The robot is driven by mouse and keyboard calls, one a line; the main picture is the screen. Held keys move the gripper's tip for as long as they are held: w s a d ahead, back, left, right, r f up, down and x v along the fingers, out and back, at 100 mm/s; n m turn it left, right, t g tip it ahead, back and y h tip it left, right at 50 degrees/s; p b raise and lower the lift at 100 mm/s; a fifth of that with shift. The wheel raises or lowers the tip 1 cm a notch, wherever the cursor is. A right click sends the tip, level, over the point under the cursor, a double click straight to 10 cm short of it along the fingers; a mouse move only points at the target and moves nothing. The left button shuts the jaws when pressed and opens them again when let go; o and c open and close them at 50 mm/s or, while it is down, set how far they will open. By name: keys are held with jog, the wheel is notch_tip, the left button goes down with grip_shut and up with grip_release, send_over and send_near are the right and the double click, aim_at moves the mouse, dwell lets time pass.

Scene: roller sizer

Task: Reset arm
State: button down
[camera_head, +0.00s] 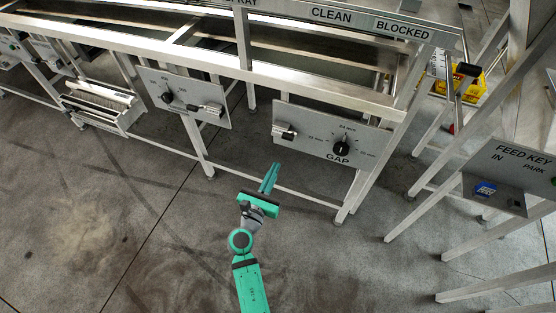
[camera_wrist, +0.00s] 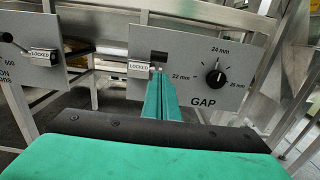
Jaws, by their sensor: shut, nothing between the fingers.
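My green arm reaches up from the bottom of the head view. My gripper (camera_head: 274,168) is shut and empty, its two fingers together, in front of and below the GAP panel (camera_head: 300,115). Whether the fingertips touch the panel or block I cannot tell. The panel's black knob (camera_wrist: 215,77) has marks of 22, 24 and 26 mm around it; its pointer is up, near 24 mm.
A second panel (camera_head: 157,86) with a knob and lock block hangs to the left. A FEED KEY panel (camera_head: 510,160) stands at the right on metal legs. The metal machine frame (camera_head: 340,97) runs across the back. The concrete floor (camera_head: 90,220) at left is open.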

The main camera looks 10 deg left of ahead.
jog(key=shift+s+a+r, duration=0.15)
jog(key=shift+s+a, duration=0.1)
jog(key=shift+s, duration=0.65)
jog(key=shift+s+a+r, duration=0.15)
jog(key=shift+s+a, duration=0.05)
jog(key=shift+s, duration=0.65)
jog(key=s+d+f+m+g+y, duration=0.2)
jog(key=s+d+f+m, duration=0.25)
jog(key=s+m, duration=0.35)
jog(key=s+d+f+m+g+y, duration=0.25)
jog(key=s+f+m, duration=0.25)
jog(key=s, duration=0.4)
jog(key=s+d+r+m+t+h, duration=0.1)
jog(key=s+d+r+m, duration=0.2)
jog(key=s+r+m, duration=0.3)
jog(key=s+d+r+m, duration=0.3)
jog(key=s+r+m, duration=0.4)
jog(key=s+m, duration=0.4)
jog(key=m, duration=0.4)
jog(key=shift+t+h, duration=0.35)
jog(key=shift+w+d, duration=0.1)
jog(key=shift+w, duration=0.05)
